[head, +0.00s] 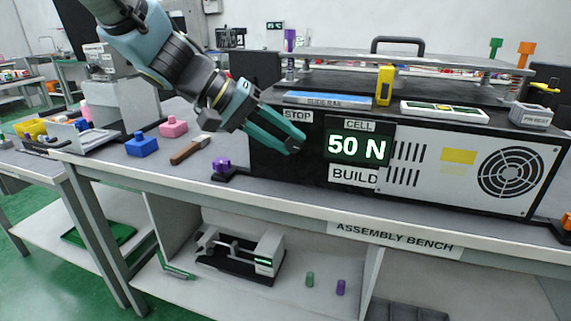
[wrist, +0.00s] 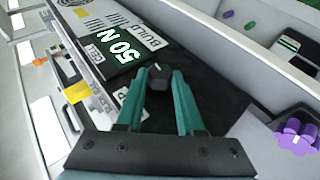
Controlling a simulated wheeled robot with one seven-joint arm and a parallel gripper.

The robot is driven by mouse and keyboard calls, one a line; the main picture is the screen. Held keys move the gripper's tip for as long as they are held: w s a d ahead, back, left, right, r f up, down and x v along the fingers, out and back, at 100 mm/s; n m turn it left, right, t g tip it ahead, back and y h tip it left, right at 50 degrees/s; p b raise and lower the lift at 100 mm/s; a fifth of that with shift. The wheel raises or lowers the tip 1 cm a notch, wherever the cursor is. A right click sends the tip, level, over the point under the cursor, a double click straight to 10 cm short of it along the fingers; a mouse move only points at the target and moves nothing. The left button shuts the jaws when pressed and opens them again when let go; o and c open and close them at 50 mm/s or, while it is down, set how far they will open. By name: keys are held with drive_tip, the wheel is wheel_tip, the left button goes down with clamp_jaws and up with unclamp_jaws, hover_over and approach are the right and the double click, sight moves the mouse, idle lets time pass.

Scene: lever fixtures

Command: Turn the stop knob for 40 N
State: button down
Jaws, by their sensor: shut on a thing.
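The black machine housing (head: 315,172) stands on the bench, with a STOP label (head: 297,116) on its front. A display (head: 357,147) reads 50 N, under a CELL label and above a BUILD label; the display also shows tilted in the wrist view (wrist: 119,47). My gripper (head: 297,146) reaches to the front below the STOP label. In the wrist view, my gripper's teal fingers (wrist: 159,76) are closed around the dark stop knob (wrist: 158,81), which has a pale mark on its face. In the head view the fingers hide the knob.
A purple knobbed part (head: 222,163) sits on the bench left of the housing; it also shows in the wrist view (wrist: 297,137). A brown-handled tool (head: 189,150), a blue block (head: 142,145) and a pink block (head: 173,127) lie further left. A handled plate (head: 398,58) is above the housing.

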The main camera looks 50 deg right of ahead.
drive_tip(key=f+g+h+b, duration=0.1)
drive_tip(key=b, duration=0.4)
drive_tip(key=n+g+b, duration=0.1)
drive_tip(key=g+b, duration=0.1)
drive_tip(key=b, duration=0.3)
drive_tip(key=shift+w+f+h, duration=0.3)
drive_tip(key=shift+f+h, duration=0.05)
drive_tip(key=shift+h, duration=0.05)
drive_tip(key=n+g+h+b, duration=0.1)
drive_tip(key=g+b, duration=0.1)
drive_tip(key=b, duration=0.2)
drive_tip(key=shift+a+f+g+b, duration=0.1)
drive_tip(key=shift+g+b, duration=0.2)
drive_tip(key=shift+n+g+h+b, duration=0.3)
drive_tip(key=shift+g+h+b, duration=0.15)
drive_tip(key=shift+b, duration=0.45)
drive_tip(key=shift+r, duration=0.2)
drive_tip(key=c, duration=0.5)
unclamp_jaws()
drive_tip(key=v, duration=1)
drive_tip(key=shift+w+a+f, duration=0.1)
drive_tip(key=shift+w+a, duration=0.15)
